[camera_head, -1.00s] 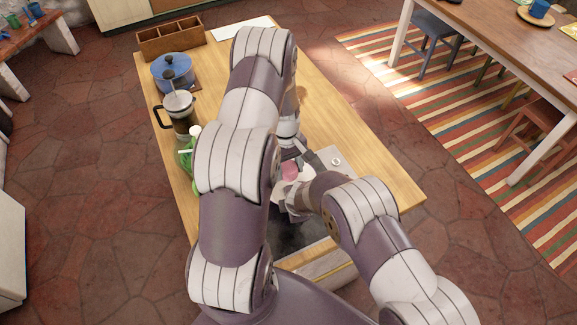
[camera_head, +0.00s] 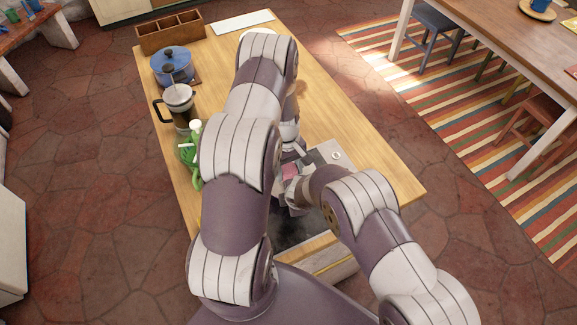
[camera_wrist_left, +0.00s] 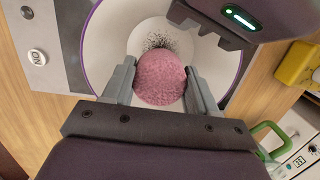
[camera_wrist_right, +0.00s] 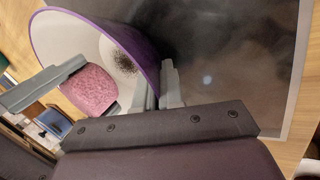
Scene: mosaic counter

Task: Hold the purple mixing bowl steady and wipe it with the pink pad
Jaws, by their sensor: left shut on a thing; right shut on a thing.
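The purple mixing bowl (camera_wrist_right: 98,30) has a purple outside and a pale inside with a patch of dark specks (camera_wrist_left: 165,42). My right gripper (camera_wrist_right: 160,92) is shut on the bowl's rim, with the wall between its fingers. My left gripper (camera_wrist_left: 160,78) is shut on the pink pad (camera_wrist_left: 160,80), a rounded, textured piece. The pad also shows in the right wrist view (camera_wrist_right: 88,90), over the bowl's inside, close to the specks. Whether it touches the bowl I cannot tell. In the head view my arms hide most of the bowl.
A dark glass cooktop (camera_wrist_right: 225,60) lies beside the bowl. On the wooden counter (camera_head: 350,130), a green bottle (camera_head: 190,155), a glass press (camera_head: 180,100), a blue pot (camera_head: 171,66) and a wooden divided box (camera_head: 170,33) stand along the left. The counter's right side is mostly clear.

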